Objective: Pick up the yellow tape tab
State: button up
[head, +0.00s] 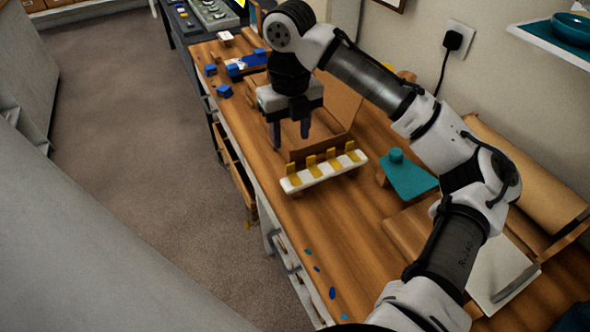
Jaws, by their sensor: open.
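Several yellow tape tabs (332,157) stand in a row along a white strip (325,173) on the wooden workbench (345,235). Each tab runs over the front face of the strip and sticks up above it. I cannot tell which one tab is meant. My gripper (291,140) points down with its two dark fingers apart and nothing between them. In the picture it is above and slightly left of the row, apart from the tabs. How high it is over the bench is hard to tell.
A brown box or panel (340,103) stands behind the strip. A teal piece with a knob (409,177) lies to the right. Blue blocks (224,91) are at the far left of the bench. Blue and teal spots mark the near edge. A teal bowl (571,29) sits on a wall shelf.

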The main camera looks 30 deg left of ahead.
aim_at(291, 165)
notch_tip(291, 165, down, 10)
jog(key=shift+r+p, duration=0.25)
jog(key=shift+p, duration=0.55)
jog(key=c, duration=0.9)
